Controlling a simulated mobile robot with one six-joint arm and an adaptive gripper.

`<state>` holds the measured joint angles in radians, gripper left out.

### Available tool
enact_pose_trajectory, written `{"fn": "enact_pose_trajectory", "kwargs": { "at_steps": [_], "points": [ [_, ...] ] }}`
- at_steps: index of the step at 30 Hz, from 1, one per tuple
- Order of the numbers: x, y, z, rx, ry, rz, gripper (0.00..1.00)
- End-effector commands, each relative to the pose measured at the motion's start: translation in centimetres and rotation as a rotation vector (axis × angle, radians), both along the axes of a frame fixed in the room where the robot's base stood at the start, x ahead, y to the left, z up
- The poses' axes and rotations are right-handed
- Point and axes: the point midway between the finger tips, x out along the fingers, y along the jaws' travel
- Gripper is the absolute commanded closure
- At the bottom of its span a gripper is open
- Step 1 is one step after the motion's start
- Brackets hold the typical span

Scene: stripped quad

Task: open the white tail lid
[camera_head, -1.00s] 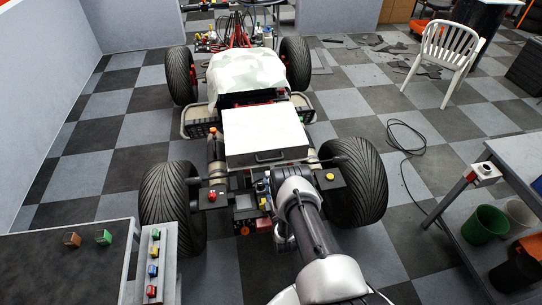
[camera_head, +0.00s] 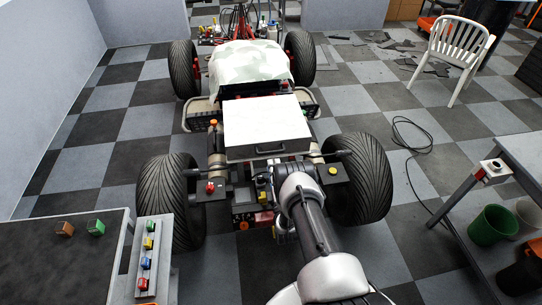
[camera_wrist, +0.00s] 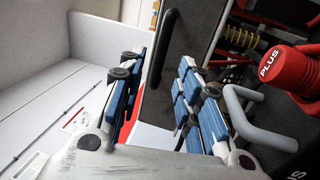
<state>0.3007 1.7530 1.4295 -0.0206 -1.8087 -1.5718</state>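The white tail lid (camera_head: 265,118) lies flat and closed on the back of the stripped quad, with a black bar handle (camera_head: 270,150) on its near side. In the wrist view a black bar handle (camera_wrist: 164,48) stands on a dark panel, between the lines of my two fingers. My gripper (camera_wrist: 160,72) is open, its blue-padded fingers spread apart on either side with nothing held. Whether the handle is between the pads or beyond them I cannot tell. In the head view my wrist hides the fingers, just behind the quad near the lid's near right corner.
Rear tyres (camera_head: 170,198) flank the quad's tail. A red cylinder (camera_wrist: 287,68) marked PLUS and a grey bent tube (camera_wrist: 243,118) are close to the right finger. A bench (camera_head: 60,260) stands at left, a table (camera_head: 521,150) at right.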

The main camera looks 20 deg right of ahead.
Motion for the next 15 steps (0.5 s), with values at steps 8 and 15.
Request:
{"fn": "enact_pose_trajectory", "kwargs": {
  "at_steps": [8, 15],
  "points": [
    [5.2, -1.5, 1.0, -0.001, -0.003, 0.0, 0.68],
    [7.2, -2.1, 1.4, 0.0, -0.001, 0.0, 0.68]
  ]
}}
